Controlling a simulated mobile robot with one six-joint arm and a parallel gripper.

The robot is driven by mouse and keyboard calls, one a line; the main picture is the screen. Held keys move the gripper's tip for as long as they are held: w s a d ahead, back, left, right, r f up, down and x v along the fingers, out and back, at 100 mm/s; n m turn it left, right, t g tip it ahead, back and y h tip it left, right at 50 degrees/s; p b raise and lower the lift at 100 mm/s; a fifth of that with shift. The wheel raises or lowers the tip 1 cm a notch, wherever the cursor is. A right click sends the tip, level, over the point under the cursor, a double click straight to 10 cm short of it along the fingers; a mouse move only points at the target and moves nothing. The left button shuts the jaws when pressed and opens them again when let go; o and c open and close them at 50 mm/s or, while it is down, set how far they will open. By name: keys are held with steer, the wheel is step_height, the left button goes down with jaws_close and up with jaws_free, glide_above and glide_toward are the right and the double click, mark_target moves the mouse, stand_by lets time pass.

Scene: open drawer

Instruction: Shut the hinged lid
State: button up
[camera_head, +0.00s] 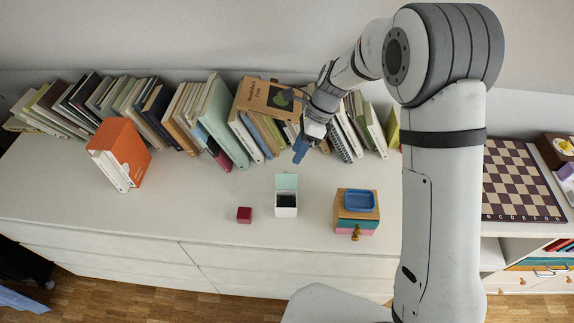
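A small white box (286,211) stands upright on the white cabinet top, near its middle. Its pale green hinged lid (287,181) is up at the back, and the dark inside of the box shows. My gripper (301,149) is above and behind the box, slightly to its right, in front of the row of books. It is apart from the lid. A blue part shows at the gripper's end, but the gap between the fingers is too small to make out.
A dark red cube (244,215) lies left of the box. A small wooden drawer unit (357,224) with a blue tray (360,200) on top stands to the right. Books (218,115) line the wall; an orange file (123,143) stands left. The front left top is clear.

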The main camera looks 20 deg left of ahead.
mark_target(286, 173)
steer(key=p+x, duration=0.1)
steer(key=x, duration=0.6)
steer(key=shift+f, duration=0.2)
